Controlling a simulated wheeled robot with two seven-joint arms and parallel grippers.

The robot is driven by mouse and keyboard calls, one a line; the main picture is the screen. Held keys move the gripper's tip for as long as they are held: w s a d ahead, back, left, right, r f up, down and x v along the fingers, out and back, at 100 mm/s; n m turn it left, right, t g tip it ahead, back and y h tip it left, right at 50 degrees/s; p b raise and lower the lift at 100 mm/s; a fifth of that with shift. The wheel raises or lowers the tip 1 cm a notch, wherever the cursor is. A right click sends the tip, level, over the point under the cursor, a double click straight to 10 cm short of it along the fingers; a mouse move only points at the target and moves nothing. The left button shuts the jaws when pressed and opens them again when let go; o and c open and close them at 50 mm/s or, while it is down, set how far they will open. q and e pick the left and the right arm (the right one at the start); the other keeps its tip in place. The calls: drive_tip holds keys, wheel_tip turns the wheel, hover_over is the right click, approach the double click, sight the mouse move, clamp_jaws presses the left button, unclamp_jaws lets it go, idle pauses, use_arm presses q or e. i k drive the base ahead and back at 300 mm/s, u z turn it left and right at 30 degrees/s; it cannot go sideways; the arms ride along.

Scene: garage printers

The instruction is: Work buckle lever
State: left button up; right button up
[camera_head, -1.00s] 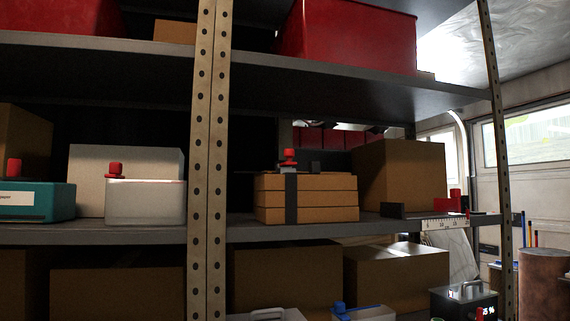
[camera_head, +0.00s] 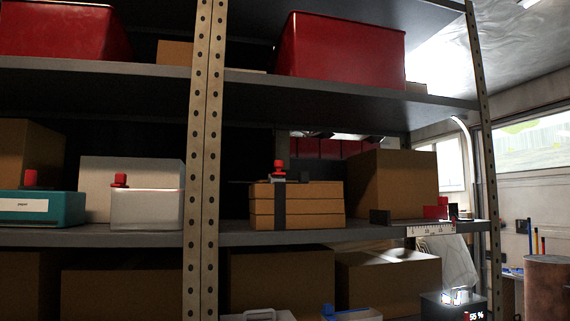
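A wooden slatted box stack (camera_head: 318,207) sits on the middle shelf, right of the upright post. A dark strap (camera_head: 281,208) runs vertically down its front. A red knob (camera_head: 278,167) stands on a small grey fitting (camera_head: 278,177) on top of it, at the strap. It may be the buckle lever, but the fitting's details are too small to tell. A thin dark flat piece shows at the stack's top left edge. Neither of my grippers is in view.
The perforated post (camera_head: 202,170) stands left of the stack. A white box (camera_head: 147,208) and a teal box (camera_head: 40,209), with red knobs, are beyond it. A cardboard box (camera_head: 397,185) stands behind right; a ruler strip (camera_head: 430,230) is on the shelf edge (camera_head: 330,236).

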sight(279, 165)
drive_tip(key=i, duration=0.6)
drive_tip(key=u, duration=0.7)
